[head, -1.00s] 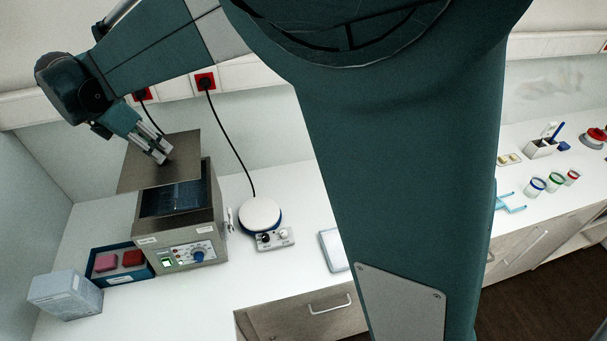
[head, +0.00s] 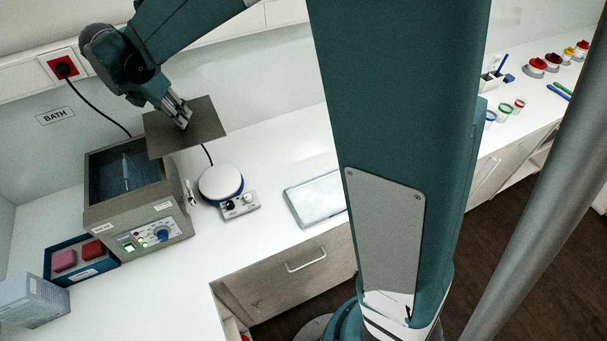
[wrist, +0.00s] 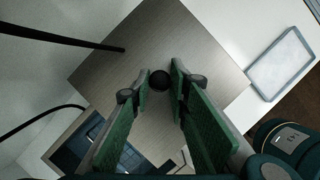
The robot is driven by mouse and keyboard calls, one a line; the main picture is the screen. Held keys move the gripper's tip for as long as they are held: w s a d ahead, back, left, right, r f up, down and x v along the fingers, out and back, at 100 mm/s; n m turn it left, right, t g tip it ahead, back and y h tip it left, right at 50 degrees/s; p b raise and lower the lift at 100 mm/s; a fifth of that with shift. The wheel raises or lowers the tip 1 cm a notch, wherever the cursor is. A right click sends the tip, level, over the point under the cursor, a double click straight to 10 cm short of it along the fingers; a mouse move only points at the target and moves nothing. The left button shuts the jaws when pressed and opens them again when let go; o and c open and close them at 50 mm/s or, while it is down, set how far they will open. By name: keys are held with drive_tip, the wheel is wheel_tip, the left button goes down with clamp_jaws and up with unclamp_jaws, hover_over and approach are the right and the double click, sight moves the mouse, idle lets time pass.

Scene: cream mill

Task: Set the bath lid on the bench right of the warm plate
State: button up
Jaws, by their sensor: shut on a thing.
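The bath lid (head: 205,117) is a flat, square grey metal sheet held in the air in the head view, with its dark round knob (wrist: 160,80) between my fingers in the wrist view. My gripper (head: 184,122) is shut on the lid, above the gap between the bath and the warm plate. The bath (head: 150,207) is an open grey box with a dark interior and a lit front panel. The warm plate (head: 221,183) has a round white top and a control box, and stands to the right of the bath.
A pale flat tray (head: 290,206) lies to the right of the warm plate, with clear white bench between them. A blue rack (head: 52,270) with red and pink blocks and a pale box (head: 30,299) stand left of the bath. Black cables hang at the wall.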

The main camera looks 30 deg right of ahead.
drive_tip(key=s+d+f+b, duration=0.2)
drive_tip(key=d+f, duration=0.3)
drive_tip(key=d, duration=0.7)
drive_tip(key=s+d+f+b, duration=0.2)
drive_tip(key=d+f, duration=0.3)
drive_tip(key=d, duration=0.7)
drive_tip(key=s+d+f+b, duration=0.2)
drive_tip(key=d+f, duration=0.3)
drive_tip(key=d, duration=0.7)
drive_tip(key=shift+s, duration=0.15)
drive_tip(key=shift+f, duration=0.1)
drive_tip(key=shift+f+b, duration=0.5)
drive_tip(key=shift+f, duration=2.35)
drive_tip(key=shift+f, duration=0.15)
drive_tip(key=shift+f+b, duration=0.3)
drive_tip(key=shift+f, duration=1.65)
drive_tip(key=shift+f, duration=0.15)
drive_tip(key=o, duration=0.8)
